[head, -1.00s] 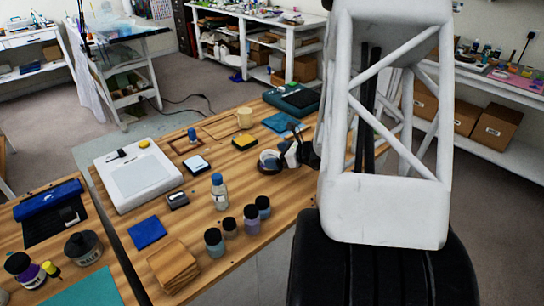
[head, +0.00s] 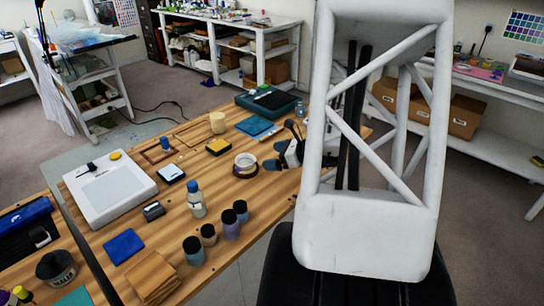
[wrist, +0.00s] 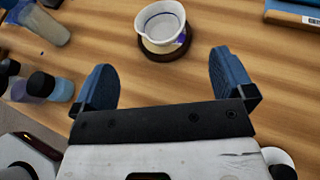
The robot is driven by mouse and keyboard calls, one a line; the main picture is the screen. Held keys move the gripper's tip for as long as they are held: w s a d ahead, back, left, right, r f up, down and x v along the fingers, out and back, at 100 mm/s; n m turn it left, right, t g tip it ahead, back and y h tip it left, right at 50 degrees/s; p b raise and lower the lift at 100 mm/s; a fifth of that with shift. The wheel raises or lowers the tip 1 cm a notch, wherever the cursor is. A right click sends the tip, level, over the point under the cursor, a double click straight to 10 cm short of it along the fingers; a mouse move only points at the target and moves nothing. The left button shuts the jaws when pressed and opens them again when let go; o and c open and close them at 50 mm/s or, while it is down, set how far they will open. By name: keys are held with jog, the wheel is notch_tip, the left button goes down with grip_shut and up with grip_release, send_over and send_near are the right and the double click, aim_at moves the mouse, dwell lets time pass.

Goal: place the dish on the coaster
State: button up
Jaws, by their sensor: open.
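The dish (head: 246,160) is a small white bowl with a thin blue line inside; it also shows at the top of the wrist view (wrist: 161,21). It sits over a round, dark-rimmed coaster (wrist: 160,56) with a pale top, near the middle right of the bench. The dish covers most of the coaster, so I cannot tell if it lies fully flat. My gripper (wrist: 165,82) has blue finger pads, wide apart and empty, with the dish ahead of them and clear of both. In the head view my gripper (head: 277,156) is just right of the dish.
Several dark-capped jars (head: 231,224) and a blue-capped bottle (head: 195,199) stand nearer the front. Bare wood surrounds the coaster.

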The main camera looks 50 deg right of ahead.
dwell(0.7)
jog(key=a+r+n+g+y, duration=0.1)
jog(key=a+r+n+g, duration=0.2)
jog(key=a+n, duration=0.35)
jog(key=a+r+n+g, duration=0.2)
jog(key=a+r+n, duration=0.15)
jog(key=a, duration=0.65)
jog(key=a+r+n+g+y, duration=0.1)
jog(key=a+r+n+g, duration=0.25)
jog(key=a, duration=0.55)
jog(key=s+a+r+n+h, duration=0.3)
jog(key=s+a+r+n, duration=0.1)
jog(key=s+a+n, duration=0.3)
jog(key=s+a+r+n+g+h, duration=0.1)
jog(key=s+a+r+n+h, duration=0.3)
jog(key=s+a+n, duration=0.4)
jog(key=r+n, duration=0.1)
jog(key=n, duration=0.1)
jog(key=shift+a+n+h, duration=0.2)
jog(key=shift+n+h, duration=0.1)
jog(key=shift+n, duration=0.05)
